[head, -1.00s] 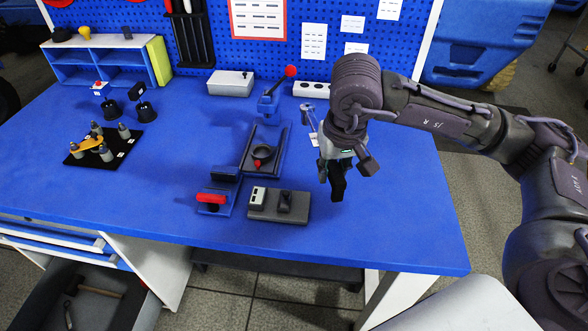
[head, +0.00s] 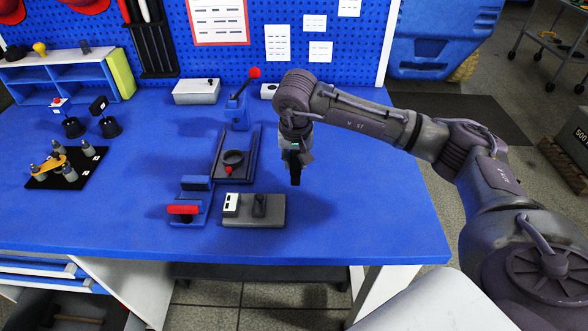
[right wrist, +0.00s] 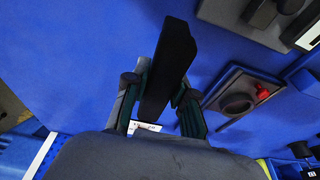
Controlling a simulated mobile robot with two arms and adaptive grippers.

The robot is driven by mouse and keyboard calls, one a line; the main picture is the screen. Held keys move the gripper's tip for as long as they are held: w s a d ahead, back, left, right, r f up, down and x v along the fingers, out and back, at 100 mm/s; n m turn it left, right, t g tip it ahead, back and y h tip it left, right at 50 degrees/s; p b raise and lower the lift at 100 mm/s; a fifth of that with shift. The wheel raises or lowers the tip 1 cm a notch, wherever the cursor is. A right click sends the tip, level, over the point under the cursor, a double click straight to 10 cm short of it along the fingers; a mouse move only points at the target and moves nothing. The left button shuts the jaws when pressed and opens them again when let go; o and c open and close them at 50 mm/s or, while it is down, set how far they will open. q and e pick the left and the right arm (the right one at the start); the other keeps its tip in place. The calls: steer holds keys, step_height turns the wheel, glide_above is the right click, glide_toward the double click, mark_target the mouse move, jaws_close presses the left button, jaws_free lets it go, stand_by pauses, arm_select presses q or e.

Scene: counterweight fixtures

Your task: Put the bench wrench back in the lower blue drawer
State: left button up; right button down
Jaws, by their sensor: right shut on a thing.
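My right gripper (head: 291,160) is above the right part of the blue bench. It is shut on a dark bar (head: 295,174) that hangs down from it. In the right wrist view the bar (right wrist: 168,70) is black and long, between the two fingers (right wrist: 158,105). It looks like the bench wrench, but its jaw end cannot be made out. My left gripper is not in view.
A grey fixture block (head: 270,217), a red-handled blue fixture (head: 183,212) and a blue fixture with a red-knobbed lever (head: 237,112) stand left of my gripper. A black mat with weights (head: 65,172) lies further left. The bench's right end is clear.

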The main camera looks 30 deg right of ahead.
steer(key=shift+w+a, duration=0.1)
steer(key=shift+w, duration=0.1)
steer(key=shift+s+a+p+x, duration=0.1)
steer(key=shift+s+x, duration=0.05)
steer(key=shift+x, duration=0.5)
steer(key=shift+s+a+p+x, duration=0.1)
steer(key=shift+x, duration=0.6)
steer(key=shift+s+a+p+x, duration=0.1)
steer(key=shift+s+x, duration=0.05)
steer(key=shift+x, duration=0.5)
steer(key=c, duration=0.9)
jaws_free()
steer(key=shift+s+f, duration=0.1)
steer(key=shift+c, duration=0.2)
